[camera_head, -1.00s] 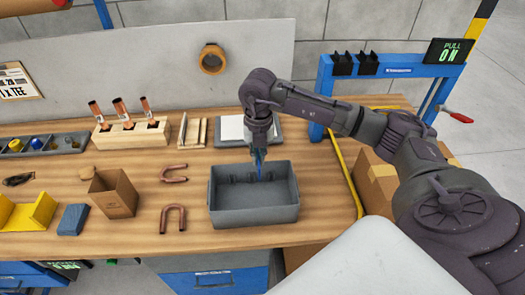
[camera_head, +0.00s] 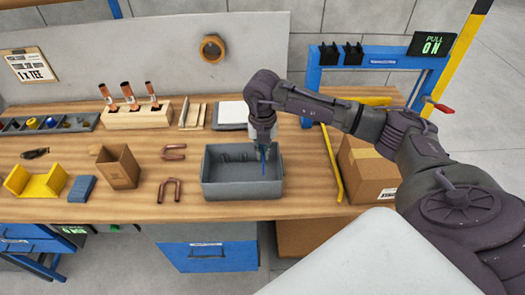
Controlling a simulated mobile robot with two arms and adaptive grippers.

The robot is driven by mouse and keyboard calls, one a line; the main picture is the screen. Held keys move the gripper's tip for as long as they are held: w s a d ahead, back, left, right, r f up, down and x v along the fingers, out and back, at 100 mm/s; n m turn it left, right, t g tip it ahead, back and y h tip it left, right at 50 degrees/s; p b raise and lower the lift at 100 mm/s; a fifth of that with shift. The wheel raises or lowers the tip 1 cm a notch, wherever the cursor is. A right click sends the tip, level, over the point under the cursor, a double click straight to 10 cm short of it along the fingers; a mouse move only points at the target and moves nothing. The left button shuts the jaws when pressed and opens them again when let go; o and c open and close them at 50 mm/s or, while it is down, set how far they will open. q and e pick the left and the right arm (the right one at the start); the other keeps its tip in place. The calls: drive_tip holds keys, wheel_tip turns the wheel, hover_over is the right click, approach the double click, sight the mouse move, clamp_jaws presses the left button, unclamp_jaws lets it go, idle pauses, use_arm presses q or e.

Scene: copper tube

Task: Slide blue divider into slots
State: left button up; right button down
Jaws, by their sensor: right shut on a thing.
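My right gripper (camera_head: 264,145) points down over the right half of the grey bin (camera_head: 241,189). It is shut on the blue divider (camera_head: 263,160), which shows as a thin, upright blue strip, nearly edge-on. The divider's lower end overlaps the bin's back inner wall in the picture. I cannot tell whether it touches the bin or sits in a slot. Darker slot-like features (camera_head: 232,157) show along the bin's back inner wall. My left gripper is out of view.
A wooden block with tools (camera_head: 137,117) and a grey tray with white paper (camera_head: 231,113) stand behind.

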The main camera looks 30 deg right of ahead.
drive_tip(key=shift+f+b, duration=0.55)
drive_tip(key=shift+f, duration=0.3)
wheel_tip(320, 180, down, 4)
drive_tip(key=b, duration=0.3)
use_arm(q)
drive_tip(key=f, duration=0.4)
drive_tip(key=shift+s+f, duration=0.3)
use_arm(e)
drive_tip(key=shift+w, duration=0.1)
use_arm(q)
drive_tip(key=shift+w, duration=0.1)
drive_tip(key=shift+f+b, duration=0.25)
drive_tip(key=shift+b, duration=0.1)
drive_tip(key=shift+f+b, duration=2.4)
use_arm(e)
drive_tip(key=shift+f, duration=3)
drive_tip(key=c, duration=1.8)
unclamp_jaws()
drive_tip(key=o, duration=0.6)
drive_tip(key=shift+c, duration=0.2)
